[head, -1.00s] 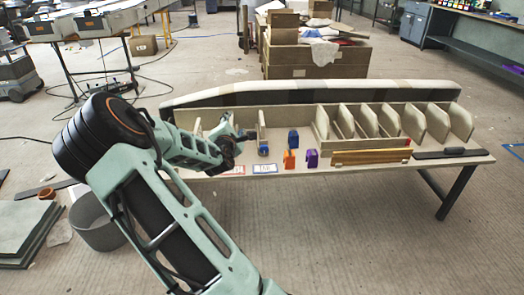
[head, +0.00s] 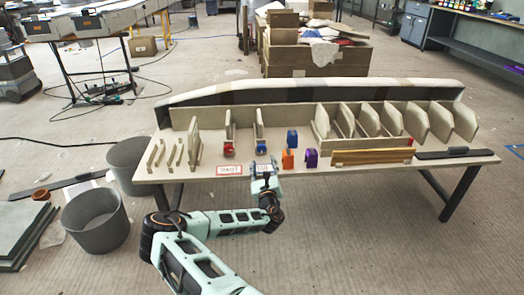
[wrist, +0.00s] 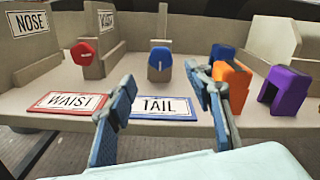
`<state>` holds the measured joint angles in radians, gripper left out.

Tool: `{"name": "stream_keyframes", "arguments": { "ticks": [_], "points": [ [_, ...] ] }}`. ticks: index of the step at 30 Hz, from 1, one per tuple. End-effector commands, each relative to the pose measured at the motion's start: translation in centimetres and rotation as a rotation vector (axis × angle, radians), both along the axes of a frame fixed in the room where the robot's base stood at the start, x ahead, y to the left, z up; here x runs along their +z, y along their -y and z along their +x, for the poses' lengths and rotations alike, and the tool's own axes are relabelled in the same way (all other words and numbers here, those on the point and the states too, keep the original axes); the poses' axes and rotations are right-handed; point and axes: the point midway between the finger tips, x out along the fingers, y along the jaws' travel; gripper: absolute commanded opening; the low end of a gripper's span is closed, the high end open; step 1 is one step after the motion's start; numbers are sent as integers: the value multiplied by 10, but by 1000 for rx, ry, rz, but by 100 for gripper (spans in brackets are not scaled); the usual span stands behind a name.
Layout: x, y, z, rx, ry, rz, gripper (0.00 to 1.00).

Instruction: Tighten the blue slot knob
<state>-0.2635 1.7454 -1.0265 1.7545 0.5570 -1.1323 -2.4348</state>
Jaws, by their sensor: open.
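The blue slot knob (wrist: 160,58) is on a small beige block behind the white TAIL plate (wrist: 165,106) in the wrist view. In the head view the knob (head: 261,150) sits at the foot of an upright beige panel. My gripper (wrist: 162,92) is open and empty, its two blue-padded fingers on either side of the TAIL plate and short of the knob. In the head view my gripper (head: 264,172) is at the table's front edge, pointing at the knob and covering part of the TAIL plate.
A red knob (wrist: 82,54) is at the left, behind the WAIST plate (wrist: 78,101). To the right stand a blue clip (head: 292,138), an orange clip (head: 288,158) and a purple clip (head: 311,157). Beige panels (head: 257,122) rise behind. Grey bins (head: 95,222) stand on the floor at left.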

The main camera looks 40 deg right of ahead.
Motion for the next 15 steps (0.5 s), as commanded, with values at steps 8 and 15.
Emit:
{"name": "stream_keyframes", "arguments": {
  "ticks": [8,15],
  "points": [
    [-1,25,38,-2,6,4,47],
    [-1,44,70,-3,3,4,47]
  ]
}}
